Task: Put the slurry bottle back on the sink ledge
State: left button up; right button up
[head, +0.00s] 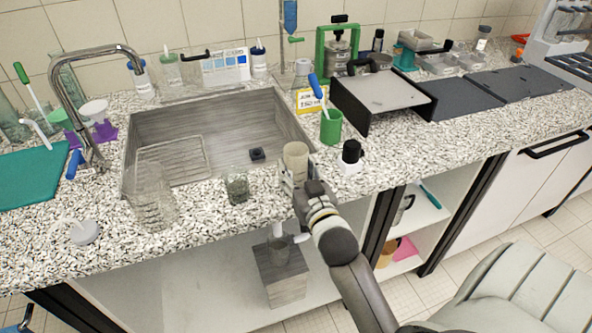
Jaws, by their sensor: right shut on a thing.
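My right gripper (296,180) is at the front right corner of the sink. It is shut on a tan, roughly upright cylindrical container (295,156), which looks like the slurry bottle; no label is readable. The gripper hides its lower part, so I cannot tell whether it touches the counter. The sink (215,118) is a grey basin set in the speckled counter. Bottles, one of them white (258,60), stand on the ledge behind it. My left gripper is not in view.
A black-capped bottle (350,156) and a green cup (331,127) stand right of the gripper. A small glass beaker (237,187) and a large one (152,198) stand on the front counter strip. The tap (85,100) arches over the sink's left side.

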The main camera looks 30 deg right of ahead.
jog(key=shift+f, duration=0.15)
jog(key=o, duration=1.1)
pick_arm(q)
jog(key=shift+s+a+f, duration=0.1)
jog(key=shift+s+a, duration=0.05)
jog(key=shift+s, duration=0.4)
pick_arm(e)
jog(key=shift+s+a, duration=0.1)
jog(key=shift+s, duration=0.15)
pick_arm(q)
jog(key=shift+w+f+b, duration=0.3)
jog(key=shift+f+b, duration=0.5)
jog(key=shift+b, duration=0.05)
pick_arm(e)
jog(key=shift+v, duration=5.7)
